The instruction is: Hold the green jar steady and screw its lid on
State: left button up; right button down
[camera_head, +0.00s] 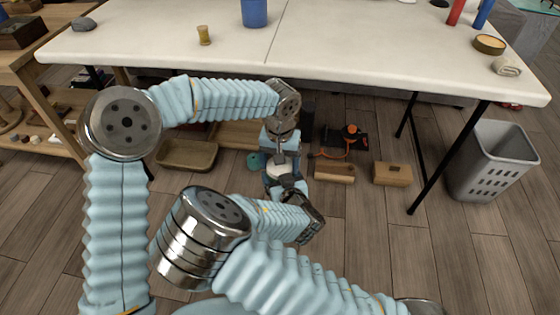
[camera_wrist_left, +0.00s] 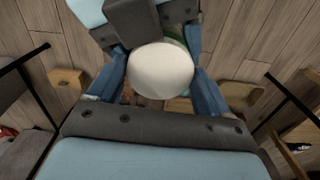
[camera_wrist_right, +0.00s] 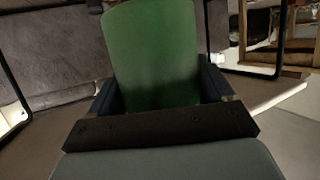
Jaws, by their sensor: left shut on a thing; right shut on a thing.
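My left gripper (camera_head: 280,158) points down in front of the table and is shut on the white round lid (camera_wrist_left: 160,70). The lid also shows as a pale patch in the head view (camera_head: 279,170). My right gripper (camera_head: 288,187) is just below and is shut on the green jar (camera_wrist_right: 152,55), which fills the space between its fingers in the right wrist view. In the left wrist view a strip of green (camera_wrist_left: 179,37) shows behind the lid's edge. The lid hides most of the jar there, so I cannot tell whether lid and rim touch or are threaded.
The white table (camera_head: 360,50) stands beyond the grippers, with a blue cup (camera_head: 254,12) and a small yellow container (camera_head: 204,35). Below are a tray (camera_head: 187,155), an orange-black tool (camera_head: 345,137) and a wooden box (camera_head: 392,174). A grey bin (camera_head: 492,160) stands right. Floor in front is clear.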

pick_arm(q)
jog(key=shift+m, duration=0.4)
jog(key=o, duration=1.1)
jog(key=shift+r, duration=0.1)
jog(key=shift+r, duration=2.2)
